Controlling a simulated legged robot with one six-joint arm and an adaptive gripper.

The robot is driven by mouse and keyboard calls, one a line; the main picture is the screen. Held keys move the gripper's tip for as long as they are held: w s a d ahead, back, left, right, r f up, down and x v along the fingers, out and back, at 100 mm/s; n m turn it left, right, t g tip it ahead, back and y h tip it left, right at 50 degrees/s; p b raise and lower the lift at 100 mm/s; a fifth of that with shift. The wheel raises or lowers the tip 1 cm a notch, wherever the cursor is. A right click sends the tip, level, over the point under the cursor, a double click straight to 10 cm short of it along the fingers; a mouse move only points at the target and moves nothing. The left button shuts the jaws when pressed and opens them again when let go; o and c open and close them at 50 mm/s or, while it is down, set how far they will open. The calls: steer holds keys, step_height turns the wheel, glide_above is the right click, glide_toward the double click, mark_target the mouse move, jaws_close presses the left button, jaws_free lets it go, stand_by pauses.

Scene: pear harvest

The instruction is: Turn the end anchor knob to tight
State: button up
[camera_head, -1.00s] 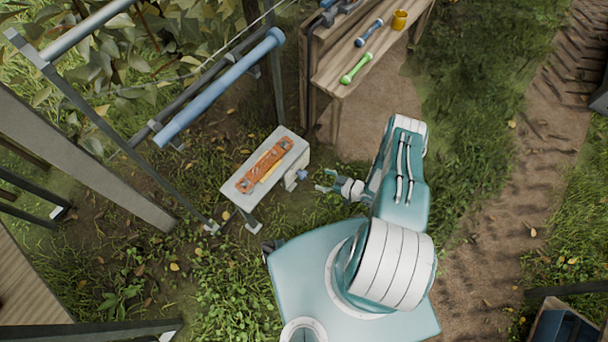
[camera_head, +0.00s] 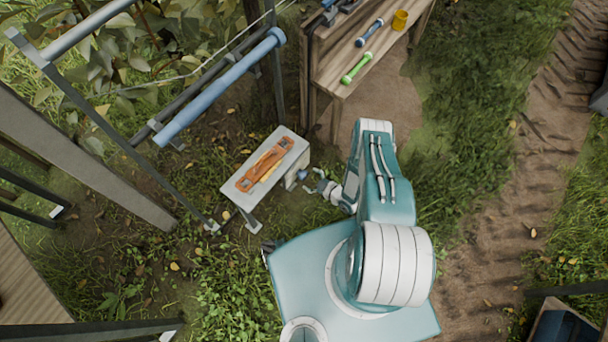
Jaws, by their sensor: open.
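The likely end anchor knob is a small blue knob (camera_head: 302,174) on the right side of a grey bench-like stand (camera_head: 236,191). An orange plate (camera_head: 268,163) with a yellowish strip lies on the stand's top. My gripper (camera_head: 309,181) is open, its fingers pointing left towards the blue knob and very close to it. I cannot tell from this overhead view whether the fingers touch the knob or straddle it. The knob's turn position is too small to read.
A blue padded bar (camera_head: 220,88) and metal frame stand behind and left of the stand.

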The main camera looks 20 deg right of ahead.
mark_target(307, 175)
steer(key=shift+x, duration=1.85)
steer(key=c, duration=1.1)
steer(key=shift+c, duration=0.2)
steer(key=m+g+y, duration=0.1)
steer(key=m, duration=0.1)
steer(key=shift+m, duration=0.4)
steer(key=m+g+y, duration=0.1)
steer(key=m+y, duration=0.1)
steer(key=m, duration=0.1)
steer(key=shift+d, duration=0.1)
steer(key=shift+w, duration=0.1)
